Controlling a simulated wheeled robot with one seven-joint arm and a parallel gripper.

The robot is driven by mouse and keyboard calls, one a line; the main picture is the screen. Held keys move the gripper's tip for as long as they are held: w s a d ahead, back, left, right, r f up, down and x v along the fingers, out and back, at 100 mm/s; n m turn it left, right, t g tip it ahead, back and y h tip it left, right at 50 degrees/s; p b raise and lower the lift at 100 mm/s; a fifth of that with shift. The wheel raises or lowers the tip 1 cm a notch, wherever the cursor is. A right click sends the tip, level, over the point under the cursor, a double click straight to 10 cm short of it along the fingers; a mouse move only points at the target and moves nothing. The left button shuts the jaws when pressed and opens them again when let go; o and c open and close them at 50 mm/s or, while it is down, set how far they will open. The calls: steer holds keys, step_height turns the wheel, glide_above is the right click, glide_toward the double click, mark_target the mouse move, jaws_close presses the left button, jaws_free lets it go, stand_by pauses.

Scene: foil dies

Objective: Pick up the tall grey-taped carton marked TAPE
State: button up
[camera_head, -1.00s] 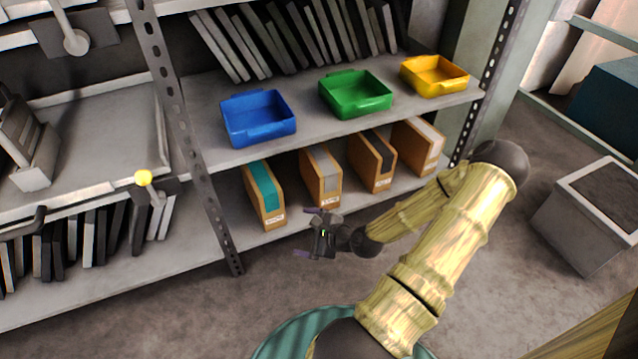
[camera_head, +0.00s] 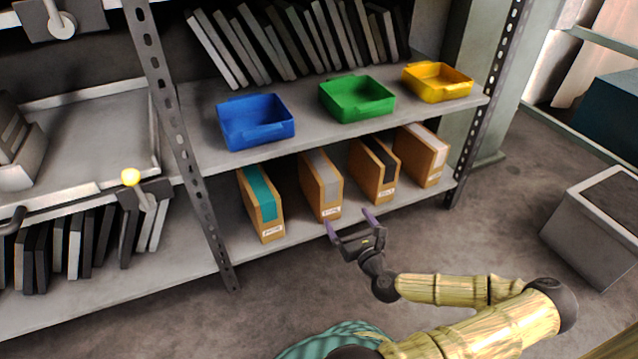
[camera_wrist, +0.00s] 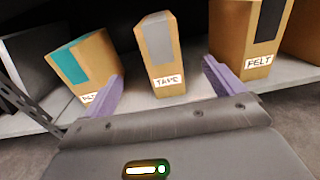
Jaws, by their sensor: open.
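The tall carton marked TAPE (camera_head: 325,187) stands upright on the lower shelf, second from the left, with a grey tape strip over its top and front. In the wrist view the TAPE carton (camera_wrist: 160,58) stands between and beyond my fingertips, its label facing me. My gripper (camera_head: 349,222) is open and empty just in front of the shelf edge, pointing at the carton without visibly touching it. Its two purple fingers also show in the wrist view (camera_wrist: 162,85), one on each side of the carton.
A teal-taped carton (camera_head: 262,204) stands left of it. A dark-taped carton marked FELT (camera_wrist: 246,35) and a white-taped carton (camera_head: 421,156) stand to the right. Blue (camera_head: 256,121), green (camera_head: 357,98) and yellow (camera_head: 437,80) bins sit on the shelf above. A perforated post (camera_head: 180,150) stands at left.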

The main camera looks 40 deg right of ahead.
mark_target(332, 193)
steer(key=p+x, duration=0.3)
steer(key=x, duration=0.8)
steer(key=shift+w+p, duration=0.35)
steer(key=shift+p, duration=0.05)
steer(key=shift+w+d, duration=0.1)
steer(key=x, duration=0.5)
steer(key=shift+r, duration=0.1)
steer(key=c, duration=1.5)
